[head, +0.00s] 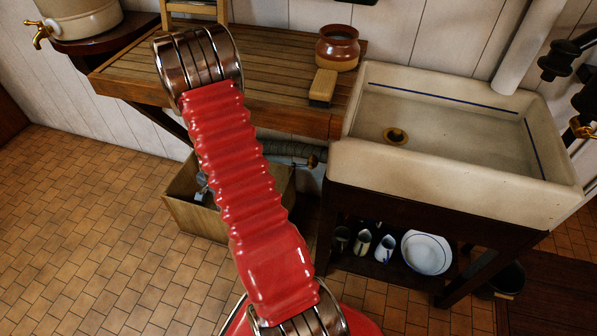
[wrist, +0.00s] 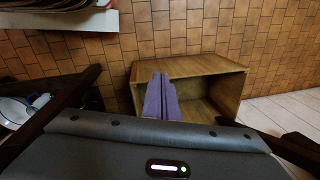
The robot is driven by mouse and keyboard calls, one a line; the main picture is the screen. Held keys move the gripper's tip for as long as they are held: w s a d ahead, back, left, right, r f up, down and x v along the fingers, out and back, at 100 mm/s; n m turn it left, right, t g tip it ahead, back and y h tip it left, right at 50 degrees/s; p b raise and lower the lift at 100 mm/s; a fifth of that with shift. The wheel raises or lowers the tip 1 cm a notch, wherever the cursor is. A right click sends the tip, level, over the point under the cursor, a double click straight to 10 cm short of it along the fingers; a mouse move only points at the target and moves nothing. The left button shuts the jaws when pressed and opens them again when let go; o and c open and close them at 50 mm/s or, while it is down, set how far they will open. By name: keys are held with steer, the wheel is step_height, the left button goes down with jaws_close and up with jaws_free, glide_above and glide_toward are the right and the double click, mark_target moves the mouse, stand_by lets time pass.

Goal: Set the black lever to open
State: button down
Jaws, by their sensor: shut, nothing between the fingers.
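My gripper (wrist: 161,78) shows in the wrist view as two purple fingers pressed together, empty, in front of an open wooden box. In the head view my red arm covers the middle, and I cannot make out the gripper clearly. No black lever can be picked out with certainty. A ribbed grey pipe (head: 285,149) runs under the wooden counter to a small brass fitting (head: 312,160), with a thin dark piece beside it that is too small to read. Black fittings (head: 558,66) stand at the right edge above the sink.
The wooden box (head: 196,219) is on the tiled floor under the slatted counter (head: 290,68); it also shows in the wrist view (wrist: 230,92). The white sink (head: 440,170) stands right, with jugs and a plate (head: 427,252) below. Floor at left is clear.

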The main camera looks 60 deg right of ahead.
steer(key=s+d+f+m+h, duration=0.3)
steer(key=d+f+m, duration=0.5)
steer(key=f, duration=0.3)
steer(key=s+d+f+m+h, duration=0.2)
steer(key=s+d+f+m, duration=0.2)
steer(key=d+f+m, duration=0.65)
steer(key=s+d+r+m+h, duration=0.1)
steer(key=d+m+h, duration=0.2)
steer(key=d+m, duration=0.2)
steer(key=s+d+r+m+g+h, duration=0.1)
steer(key=s+d+m+h, duration=0.1)
steer(key=d+m+h, duration=0.2)
steer(key=d+m, duration=0.2)
steer(key=m, duration=0.2)
steer(key=shift+d+r, duration=0.3)
steer(key=shift+d+f+m, duration=0.1)
steer(key=shift+m, duration=0.15)
